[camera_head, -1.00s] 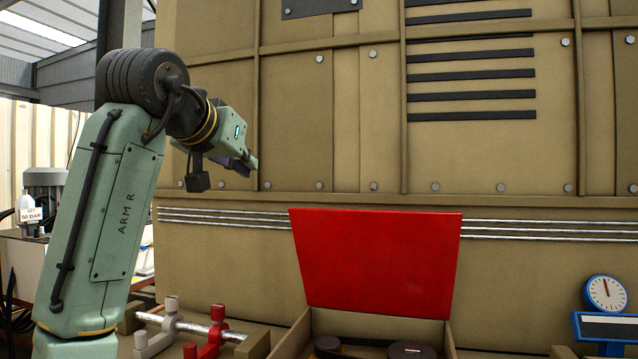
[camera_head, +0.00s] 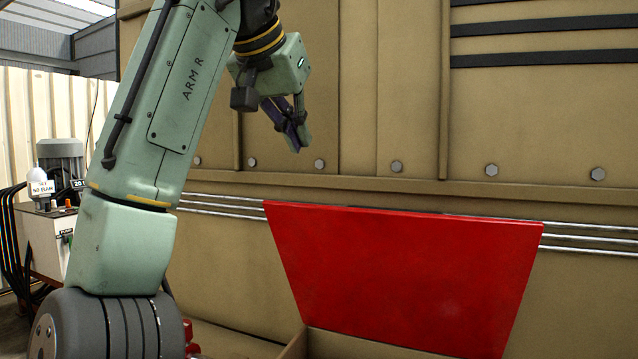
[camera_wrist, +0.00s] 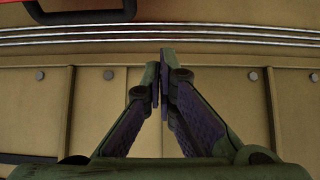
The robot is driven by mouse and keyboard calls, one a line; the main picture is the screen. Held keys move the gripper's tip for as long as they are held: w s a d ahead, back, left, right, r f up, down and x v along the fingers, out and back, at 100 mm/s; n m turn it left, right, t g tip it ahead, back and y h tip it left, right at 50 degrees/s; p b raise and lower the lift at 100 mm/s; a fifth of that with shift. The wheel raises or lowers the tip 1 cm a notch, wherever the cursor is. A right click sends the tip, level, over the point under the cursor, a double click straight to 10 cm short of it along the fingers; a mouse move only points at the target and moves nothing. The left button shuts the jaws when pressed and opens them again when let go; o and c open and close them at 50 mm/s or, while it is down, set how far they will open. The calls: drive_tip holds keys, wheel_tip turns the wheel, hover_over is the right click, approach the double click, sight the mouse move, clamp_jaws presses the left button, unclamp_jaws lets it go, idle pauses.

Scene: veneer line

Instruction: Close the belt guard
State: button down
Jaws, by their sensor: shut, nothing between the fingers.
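The belt guard's red lid (camera_head: 405,275) stands open, nearly upright, above a tan box (camera_head: 330,346) of which only the upper rim shows at the lower edge of the head view. The inside of the box is out of view. A black handle-like bar (camera_wrist: 85,16) beside a thin red edge (camera_wrist: 65,3) shows at the top left there.
A tan machine wall (camera_head: 350,120) with bolts and a ledge rises behind the lid. Metal pipes (camera_head: 590,244) run along it at the lid's top edge height. A motor unit (camera_head: 60,155) stands at the far left. The space right of my gripper is clear.

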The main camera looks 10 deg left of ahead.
sight(308, 214)
drive_tip(key=w+f, duration=0.1)
drive_tip(key=f, duration=0.1)
drive_tip(key=w+f+p, duration=0.1)
drive_tip(key=f, duration=0.2)
drive_tip(key=w+f, duration=0.2)
drive_tip(key=f, duration=0.1)
drive_tip(key=shift+d+p, duration=0.3)
drive_tip(key=shift+p, duration=0.05)
drive_tip(key=shift+s+f, duration=0.3)
drive_tip(key=shift+s, duration=0.15)
